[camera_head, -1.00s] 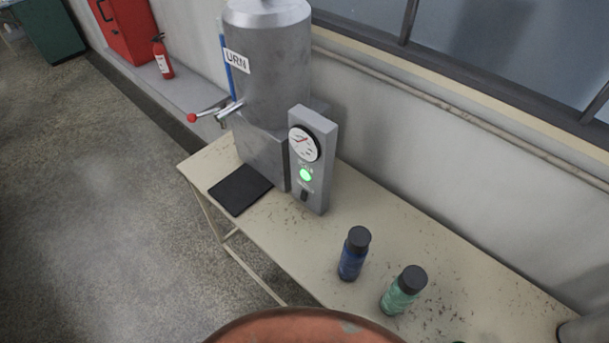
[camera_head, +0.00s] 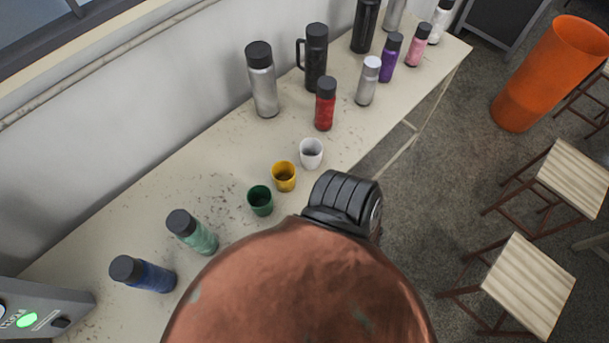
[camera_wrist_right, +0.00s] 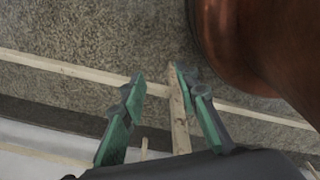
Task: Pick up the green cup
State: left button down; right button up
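The green cup (camera_head: 260,200) stands upright on the table, in the head view just left of centre. It is the nearest in a short row with a yellow cup (camera_head: 284,177) and a white cup (camera_head: 311,153). No gripper shows by the cup in the head view. My right gripper (camera_wrist_right: 160,75) shows in the right wrist view with its two green fingers apart and nothing held between them; floor and pale bars lie behind them. The green cup is not visible in that view. My left gripper is not in view.
A green bottle (camera_head: 193,231) and a blue bottle (camera_head: 143,274) stand left of the cups on the table (camera_head: 205,125). Several bottles, including a red one (camera_head: 325,104), stand behind. My copper-coloured body part covers the table's near edge. Stools (camera_head: 527,287) and an orange bin (camera_head: 548,75) stand right.

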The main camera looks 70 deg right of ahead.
aim_at(259, 197)
jog(key=z, duration=2.05)
